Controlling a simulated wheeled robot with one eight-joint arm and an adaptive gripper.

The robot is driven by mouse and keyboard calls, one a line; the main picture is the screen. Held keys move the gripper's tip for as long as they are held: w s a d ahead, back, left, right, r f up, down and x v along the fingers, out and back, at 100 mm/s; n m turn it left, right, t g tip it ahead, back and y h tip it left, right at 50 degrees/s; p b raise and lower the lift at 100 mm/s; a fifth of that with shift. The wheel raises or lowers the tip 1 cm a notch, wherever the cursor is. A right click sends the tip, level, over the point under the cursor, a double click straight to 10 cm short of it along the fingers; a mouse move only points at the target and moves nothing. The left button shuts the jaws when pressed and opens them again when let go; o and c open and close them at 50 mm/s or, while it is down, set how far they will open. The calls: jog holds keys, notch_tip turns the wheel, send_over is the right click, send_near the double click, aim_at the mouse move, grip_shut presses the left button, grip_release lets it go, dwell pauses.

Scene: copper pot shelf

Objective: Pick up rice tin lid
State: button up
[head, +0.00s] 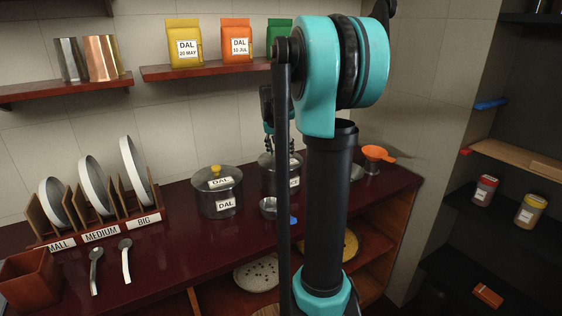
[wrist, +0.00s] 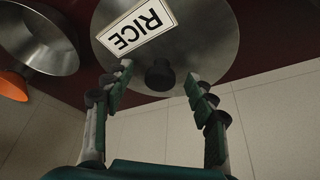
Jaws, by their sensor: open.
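The rice tin lid (wrist: 215,55) is a round metal disc with a white RICE label (wrist: 138,25) and a dark knob (wrist: 160,75). In the wrist view my gripper (wrist: 158,82) is open, its two fingers on either side of the knob, with gaps between. In the head view my gripper (head: 281,146) is above the tin (head: 268,183) at the back of the counter, pointing down. My arm hides much of that tin and its lid there.
A DAL tin (head: 218,203) with its own lid stands left of the rice tin. An orange funnel (head: 378,153) is to the right. A shelf (head: 205,70) with DAL packets hangs above.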

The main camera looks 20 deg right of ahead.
jog(key=shift+f, duration=0.15)
grip_shut()
dwell(0.4)
